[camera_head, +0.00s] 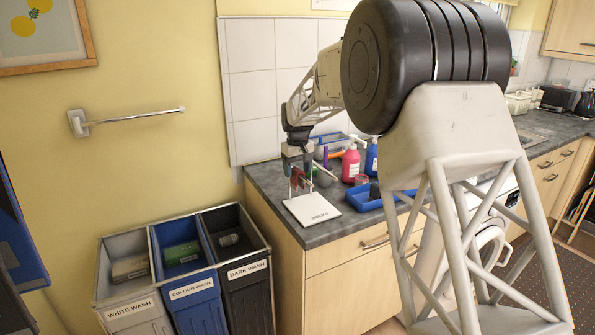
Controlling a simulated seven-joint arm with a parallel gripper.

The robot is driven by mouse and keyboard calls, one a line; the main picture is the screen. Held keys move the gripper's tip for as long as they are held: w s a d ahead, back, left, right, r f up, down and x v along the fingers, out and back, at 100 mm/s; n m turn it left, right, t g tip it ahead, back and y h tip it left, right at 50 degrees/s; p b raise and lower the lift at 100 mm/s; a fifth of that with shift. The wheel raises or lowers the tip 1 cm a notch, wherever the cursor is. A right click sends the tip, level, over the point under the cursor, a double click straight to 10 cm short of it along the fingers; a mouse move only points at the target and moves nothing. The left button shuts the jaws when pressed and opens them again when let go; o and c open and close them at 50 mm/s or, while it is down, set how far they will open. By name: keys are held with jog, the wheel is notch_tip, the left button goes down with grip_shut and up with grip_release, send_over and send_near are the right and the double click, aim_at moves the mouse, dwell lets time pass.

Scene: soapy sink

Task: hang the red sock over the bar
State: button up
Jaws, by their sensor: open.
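The bar (136,117) is a thin metal rail on a white bracket, fixed to the yellow wall at the left. It is bare. My gripper (299,189) points down over the near left end of the grey counter, at the back of a white board. It is open. A small red thing (296,178) shows at its fingers and may be the red sock. It is partly hidden, and I cannot tell whether the fingers touch it.
A white board (312,209) lies at the counter's corner. Right of it are a blue tray (368,197), a pink bottle (350,164) and a blue bottle (371,158). White, blue and black wash bins (184,262) stand below the bar. Open wall surrounds the bar.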

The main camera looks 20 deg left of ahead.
jog(key=shift+r, duration=3.6)
jog(key=shift+d, duration=0.1)
jog(key=shift+s+d+r, duration=0.1)
jog(key=shift+d+r, duration=0.1)
jog(key=shift+d, duration=0.05)
jog(key=s+d+r+m+t, duration=0.15)
jog(key=s+d+r, duration=0.25)
jog(key=s+d, duration=1)
jog(key=s+d+r+m, duration=0.4)
jog(key=s+d, duration=0.6)
jog(key=d, duration=0.7)
jog(key=s+d+f+m, duration=0.1)
jog(key=s+d+f, duration=0.2)
jog(key=s, duration=0.7)
jog(key=s+d+f+m, duration=0.1)
jog(key=s+d+f, duration=0.2)
jog(key=s+d, duration=0.4)
jog(key=s+d+f+m+t, duration=0.1)
jog(key=s+d+f, duration=0.2)
jog(key=s, duration=1)
jog(key=shift+s+d+f+m, duration=0.2)
jog(key=shift+d+f+m, duration=0.15)
jog(key=shift+d, duration=0.75)
